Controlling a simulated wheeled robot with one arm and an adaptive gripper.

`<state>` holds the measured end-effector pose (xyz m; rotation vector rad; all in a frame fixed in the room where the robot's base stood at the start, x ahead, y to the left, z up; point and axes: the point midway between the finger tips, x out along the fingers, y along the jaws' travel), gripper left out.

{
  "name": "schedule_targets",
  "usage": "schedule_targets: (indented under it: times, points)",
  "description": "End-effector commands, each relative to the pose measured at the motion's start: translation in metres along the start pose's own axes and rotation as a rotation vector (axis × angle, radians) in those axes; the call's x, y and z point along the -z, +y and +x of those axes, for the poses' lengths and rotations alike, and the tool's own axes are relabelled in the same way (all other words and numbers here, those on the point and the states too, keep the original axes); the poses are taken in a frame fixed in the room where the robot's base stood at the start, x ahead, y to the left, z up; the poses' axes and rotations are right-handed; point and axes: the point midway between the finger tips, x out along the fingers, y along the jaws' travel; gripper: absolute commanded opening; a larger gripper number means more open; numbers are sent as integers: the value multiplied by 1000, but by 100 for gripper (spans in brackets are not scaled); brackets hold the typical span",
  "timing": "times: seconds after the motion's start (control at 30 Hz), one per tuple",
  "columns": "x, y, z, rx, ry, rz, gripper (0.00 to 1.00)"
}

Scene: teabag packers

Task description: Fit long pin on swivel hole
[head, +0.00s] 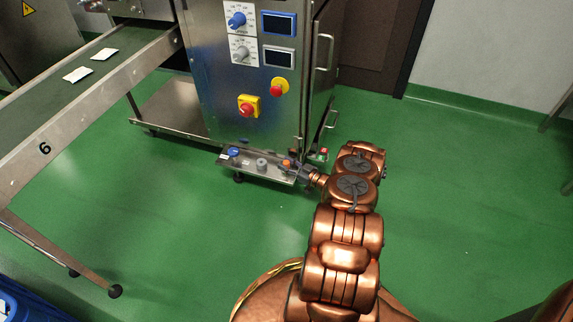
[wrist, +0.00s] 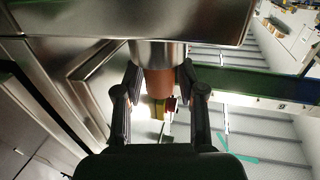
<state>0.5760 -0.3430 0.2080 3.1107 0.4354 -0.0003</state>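A steel shelf (head: 262,172) low on the machine carries a blue-topped piece (head: 234,152), a grey piece (head: 262,163) and an orange piece (head: 286,164). My gripper (head: 304,175) is at the shelf's right end, close to the orange piece. In the wrist view, my gripper (wrist: 160,95) has its two fingers apart, one on each side of an orange-brown cylinder (wrist: 159,83) below a steel collar (wrist: 157,54). Narrow gaps seem to show beside the cylinder. I cannot tell which piece is the long pin, and no swivel hole is clearly visible.
The steel machine cabinet (head: 235,100) with knobs and buttons stands behind the shelf. A small red part (head: 323,152) is beside my wrist. A conveyor (head: 60,105) with white teabags runs at left. The green floor (head: 450,180) is clear at right.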

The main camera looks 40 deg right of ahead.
Motion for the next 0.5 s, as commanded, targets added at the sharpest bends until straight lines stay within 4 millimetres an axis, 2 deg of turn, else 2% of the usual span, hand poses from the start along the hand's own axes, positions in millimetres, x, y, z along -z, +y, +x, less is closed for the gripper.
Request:
schedule_targets:
  times: [0.03,0.1,0.5]
  points:
    - [0,0,0,0,0,0,48]
    - [0,0,0,0,0,0,55]
    - [0,0,-5,-1,0,0,55]
